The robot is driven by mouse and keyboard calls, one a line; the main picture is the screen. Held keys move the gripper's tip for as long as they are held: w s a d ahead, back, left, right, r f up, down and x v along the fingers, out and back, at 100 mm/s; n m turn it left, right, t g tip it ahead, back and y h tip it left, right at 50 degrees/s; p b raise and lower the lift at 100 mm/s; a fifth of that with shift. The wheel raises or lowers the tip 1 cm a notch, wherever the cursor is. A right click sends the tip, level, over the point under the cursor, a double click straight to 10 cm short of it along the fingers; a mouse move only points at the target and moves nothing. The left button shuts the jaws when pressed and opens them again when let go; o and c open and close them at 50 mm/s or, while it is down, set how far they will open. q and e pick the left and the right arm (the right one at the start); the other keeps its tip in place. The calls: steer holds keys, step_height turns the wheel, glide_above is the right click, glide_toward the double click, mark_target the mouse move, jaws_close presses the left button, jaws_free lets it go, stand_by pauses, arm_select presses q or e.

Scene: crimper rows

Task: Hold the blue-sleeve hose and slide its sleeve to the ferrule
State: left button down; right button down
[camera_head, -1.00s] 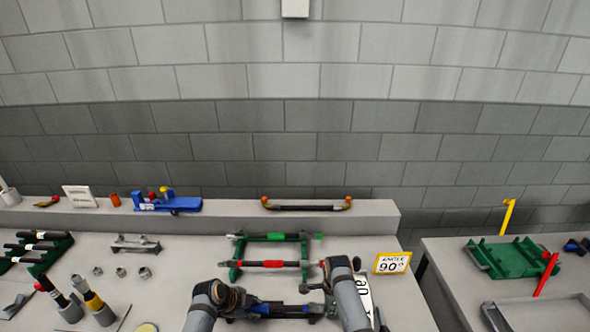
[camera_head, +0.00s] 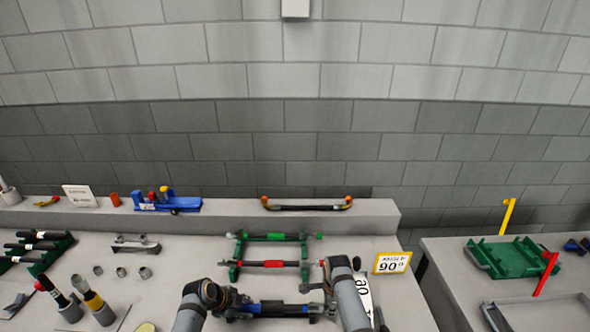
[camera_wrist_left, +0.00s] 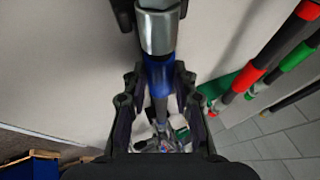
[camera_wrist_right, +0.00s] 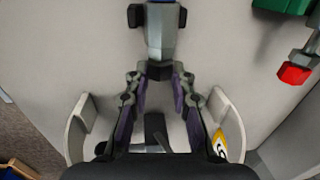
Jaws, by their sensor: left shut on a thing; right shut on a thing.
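The blue-sleeve hose (camera_head: 290,308) lies crosswise at the near edge of the table, between my grippers. My left gripper (camera_head: 238,304) is shut on its blue sleeve (camera_wrist_left: 159,72), which sits between the fingers in the left wrist view. The silver ferrule (camera_wrist_left: 158,32) is just beyond the sleeve, and the two appear to meet. In the right wrist view the ferrule (camera_wrist_right: 161,35) is ahead of my right gripper (camera_wrist_right: 160,85), with a little blue beyond it. The right gripper is shut on the hose's grey end (camera_wrist_right: 160,68). Finger contact is partly hidden.
Behind, a green rack (camera_head: 234,262) holds a red-sleeve hose (camera_head: 272,264) and a green-sleeve hose (camera_head: 273,237). An angle sign (camera_head: 391,262) stands to the right. Black and yellow-banded tools (camera_head: 95,302) and several nuts (camera_head: 121,272) are to the left.

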arm_select(q)
steer(key=shift+a, duration=0.5)
steer(key=c, duration=1)
jaws_free()
arm_select(e)
steer(key=c, duration=1.1)
jaws_free()
arm_select(q)
steer(key=v, duration=1.2)
steer(key=shift+w, duration=0.1)
arm_select(e)
steer(key=shift+o, duration=0.2)
arm_select(q)
steer(key=shift+r, duration=0.1)
